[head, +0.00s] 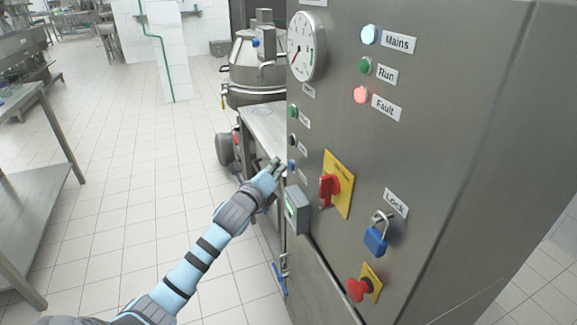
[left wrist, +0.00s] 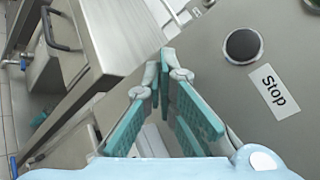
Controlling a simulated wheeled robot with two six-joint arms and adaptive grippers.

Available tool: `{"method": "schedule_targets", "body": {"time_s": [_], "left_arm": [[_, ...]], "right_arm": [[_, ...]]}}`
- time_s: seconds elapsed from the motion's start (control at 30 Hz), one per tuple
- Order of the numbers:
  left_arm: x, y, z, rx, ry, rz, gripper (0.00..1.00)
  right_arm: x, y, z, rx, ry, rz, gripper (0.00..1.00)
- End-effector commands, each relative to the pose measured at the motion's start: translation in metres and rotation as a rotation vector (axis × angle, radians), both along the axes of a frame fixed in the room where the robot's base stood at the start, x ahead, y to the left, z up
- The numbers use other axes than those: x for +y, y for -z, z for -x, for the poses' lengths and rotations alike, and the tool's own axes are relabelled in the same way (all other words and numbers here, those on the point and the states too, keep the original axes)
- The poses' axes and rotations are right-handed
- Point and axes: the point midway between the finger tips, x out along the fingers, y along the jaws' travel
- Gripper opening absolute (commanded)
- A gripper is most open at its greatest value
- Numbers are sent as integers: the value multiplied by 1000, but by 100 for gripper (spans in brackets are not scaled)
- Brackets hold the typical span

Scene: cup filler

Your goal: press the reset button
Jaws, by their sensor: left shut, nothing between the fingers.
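A small blue button (head: 292,166) is the lowest of three buttons on the side of the steel cabinet in the head view. Its label is too small to read, so I cannot confirm it is the reset button. My left gripper (head: 276,163) is shut and empty, its tips just left of the blue button; contact cannot be told. In the left wrist view the shut fingertips (left wrist: 166,62) are beside the cabinet face, and the blue button does not show. The black button (left wrist: 243,46) labelled Stop is to their right. My right gripper is out of view.
The cabinet carries a green button (head: 293,111), a red rotary switch (head: 331,188) on a yellow plate, a blue padlock (head: 376,240) and a red mushroom button (head: 358,289). A small grey box (head: 297,210) juts out below the blue button. A steel table (head: 263,122) stands behind.

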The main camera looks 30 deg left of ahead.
Motion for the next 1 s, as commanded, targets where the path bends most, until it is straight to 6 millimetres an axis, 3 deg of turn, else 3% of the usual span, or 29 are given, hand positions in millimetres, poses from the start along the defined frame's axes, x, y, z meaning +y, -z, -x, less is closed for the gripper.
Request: {"method": "schedule_targets", "body": {"time_s": [1.0], "left_arm": [[-6,-1,-8,-1,1,1,0]], "right_arm": [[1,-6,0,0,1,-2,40]]}}
